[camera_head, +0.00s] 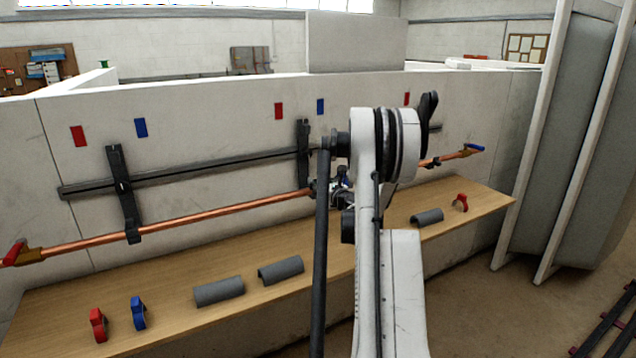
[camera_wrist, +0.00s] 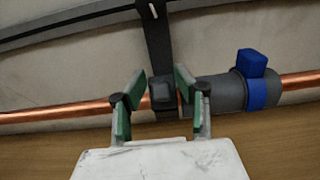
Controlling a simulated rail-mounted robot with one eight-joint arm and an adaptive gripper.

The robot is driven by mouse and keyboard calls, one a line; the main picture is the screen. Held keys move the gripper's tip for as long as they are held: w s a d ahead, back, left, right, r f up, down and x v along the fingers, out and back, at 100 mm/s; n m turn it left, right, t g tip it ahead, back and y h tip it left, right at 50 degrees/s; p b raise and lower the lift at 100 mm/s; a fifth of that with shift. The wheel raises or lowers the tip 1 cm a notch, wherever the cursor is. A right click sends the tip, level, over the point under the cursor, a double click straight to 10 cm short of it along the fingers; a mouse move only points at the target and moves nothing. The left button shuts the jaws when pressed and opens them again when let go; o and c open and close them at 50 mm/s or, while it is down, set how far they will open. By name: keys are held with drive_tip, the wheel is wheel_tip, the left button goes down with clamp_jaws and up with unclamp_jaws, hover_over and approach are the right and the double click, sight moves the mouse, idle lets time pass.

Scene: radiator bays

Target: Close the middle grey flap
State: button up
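The middle dark bracket (camera_head: 303,150) stands on the wall rail in the head view, and its lower end by the pipe is partly hidden by my arm. In the wrist view this bracket (camera_wrist: 157,40) runs down to a small dark grey block (camera_wrist: 162,92) at the copper pipe, which looks like the middle grey flap. Whether it is fully closed is unclear. My gripper (camera_wrist: 160,88) points at the block, with its green-padded fingers apart, one on each side. I cannot tell whether they touch it. In the head view my gripper (camera_head: 340,187) is small beside the pipe.
A grey sleeve (camera_wrist: 215,92) with a blue clip (camera_wrist: 257,85) sits on the pipe (camera_wrist: 60,117) just right of my gripper. The left bracket (camera_head: 124,195) is further left. Loose grey shells (camera_head: 219,291) and red and blue clips (camera_head: 138,312) lie on the wooden shelf (camera_head: 180,325).

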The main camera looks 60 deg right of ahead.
drive_tip(key=c, duration=0.3)
drive_tip(key=shift+r, duration=0.1)
drive_tip(key=shift+w+d+r+g+y+p, duration=0.15)
drive_tip(key=shift+w+g+y+p, duration=0.15)
drive_tip(key=shift+g, duration=0.4)
drive_tip(key=shift+w+d+f+g+y+p, duration=0.15)
drive_tip(key=shift+w+g+y, duration=0.15)
drive_tip(key=shift+g, duration=0.4)
drive_tip(key=shift+w+d+g+y+p, duration=0.2)
drive_tip(key=shift+w+g+y, duration=0.15)
drive_tip(key=shift+g, duration=0.3)
drive_tip(key=shift+w+d+g+y+p, duration=0.1)
drive_tip(key=shift+w+g+y+p, duration=0.2)
drive_tip(key=shift+g, duration=0.35)
drive_tip(key=o, duration=0.9)
drive_tip(key=shift+c, duration=0.2)
